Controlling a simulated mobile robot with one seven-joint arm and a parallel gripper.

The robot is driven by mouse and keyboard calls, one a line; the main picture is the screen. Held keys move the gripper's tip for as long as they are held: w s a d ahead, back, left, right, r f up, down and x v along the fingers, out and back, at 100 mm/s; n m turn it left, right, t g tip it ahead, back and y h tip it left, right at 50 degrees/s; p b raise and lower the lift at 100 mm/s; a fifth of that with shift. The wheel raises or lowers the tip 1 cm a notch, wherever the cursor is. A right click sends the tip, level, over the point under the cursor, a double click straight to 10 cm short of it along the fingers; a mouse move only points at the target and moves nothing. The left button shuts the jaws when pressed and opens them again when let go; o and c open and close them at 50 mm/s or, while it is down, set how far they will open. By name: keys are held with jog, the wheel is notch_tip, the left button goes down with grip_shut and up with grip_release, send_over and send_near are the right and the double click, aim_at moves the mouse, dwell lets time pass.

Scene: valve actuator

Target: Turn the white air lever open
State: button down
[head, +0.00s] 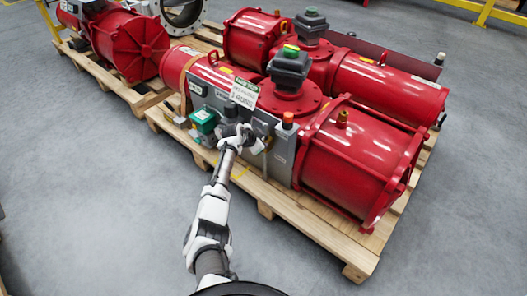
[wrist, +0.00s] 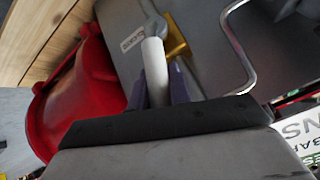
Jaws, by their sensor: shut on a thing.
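The white air lever (wrist: 154,62) shows in the wrist view as a short white rod running from a grey pivot (wrist: 153,29) on the actuator's grey panel. My gripper (wrist: 157,84) is shut on the lever, with a dark purple finger on each side of it. In the head view my gripper (head: 243,138) reaches the front of the grey panel (head: 284,152) of the near red actuator (head: 362,152). The lever cannot be made out there, behind my gripper and wrist.
A bent metal tube (wrist: 238,45) runs close beside the lever in the wrist view. A green box (head: 203,120) sits left of my gripper, and a white tag (head: 245,93) hangs above it. The wooden pallet (head: 310,233) edge lies below; the grey floor in front is clear.

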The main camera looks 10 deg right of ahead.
jog(key=shift+w+a+n+g+h+b, duration=0.45)
jog(key=shift+w+n+g+h+b, duration=0.25)
jog(key=shift+b, duration=1.85)
jog(key=shift+w+a+r+g+b, duration=0.1)
jog(key=shift+w+r+g+b, duration=0.05)
jog(key=shift+g+b, duration=0.2)
jog(key=shift+r, duration=0.1)
jog(key=c, duration=1.3)
grip_release()
jog(key=shift+a, duration=0.15)
jog(key=p+v, duration=0.1)
jog(key=v, duration=1.2)
jog(key=shift+a+p, duration=0.35)
jog(key=shift+p, duration=0.05)
